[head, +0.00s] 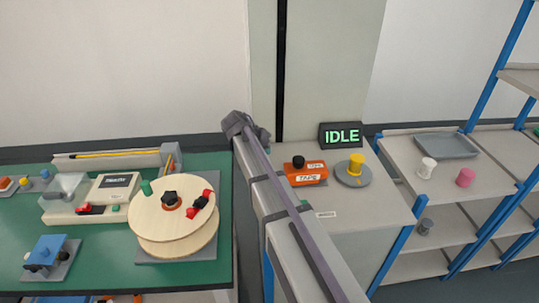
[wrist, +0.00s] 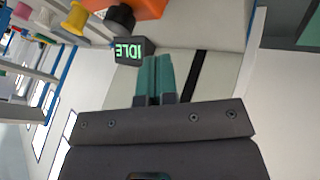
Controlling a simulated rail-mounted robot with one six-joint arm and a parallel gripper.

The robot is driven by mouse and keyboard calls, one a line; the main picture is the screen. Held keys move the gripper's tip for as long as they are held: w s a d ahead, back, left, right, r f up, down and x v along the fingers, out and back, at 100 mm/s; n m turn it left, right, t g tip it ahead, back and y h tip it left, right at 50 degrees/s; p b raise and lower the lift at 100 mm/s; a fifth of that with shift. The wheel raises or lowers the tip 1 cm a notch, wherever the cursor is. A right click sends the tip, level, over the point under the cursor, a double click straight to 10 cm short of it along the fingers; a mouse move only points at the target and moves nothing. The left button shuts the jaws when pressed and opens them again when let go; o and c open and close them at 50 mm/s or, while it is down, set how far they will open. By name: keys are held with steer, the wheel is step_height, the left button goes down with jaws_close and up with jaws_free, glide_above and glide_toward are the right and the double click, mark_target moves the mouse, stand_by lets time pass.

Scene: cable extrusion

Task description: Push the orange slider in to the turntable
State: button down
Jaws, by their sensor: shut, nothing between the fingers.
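The orange slider (head: 310,178), labelled TAPE and with a black knob on top, sits on the pale cabinet top. The grey round turntable (head: 345,180) is just right of it, with a yellow spool (head: 356,163) standing on it. In the wrist view, part of an orange body (wrist: 128,8) is cut off by the top edge, and the yellow spool (wrist: 75,18) shows left of it. My gripper (wrist: 155,60) has teal fingers, shut together and empty, apart from the orange body. I cannot make out the fingers in the head view.
An IDLE display (head: 341,136) stands behind the turntable. A green bench (head: 100,270) on the left carries a wooden reel (head: 150,215) and a machine. Shelves on the right hold a grey tray (head: 446,146), a white spool (head: 427,168) and a pink spool (head: 465,177).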

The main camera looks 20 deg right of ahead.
mark_target(286, 168)
steer(key=d+f+b, duration=0.1)
steer(key=d+f, duration=0.1)
steer(key=d+f+b, duration=0.4)
steer(key=d, duration=0.1)
steer(key=shift+s+f, duration=0.1)
steer(key=shift+s, duration=0.15)
steer(key=shift+s+d, duration=0.2)
steer(key=shift+d, duration=0.3)
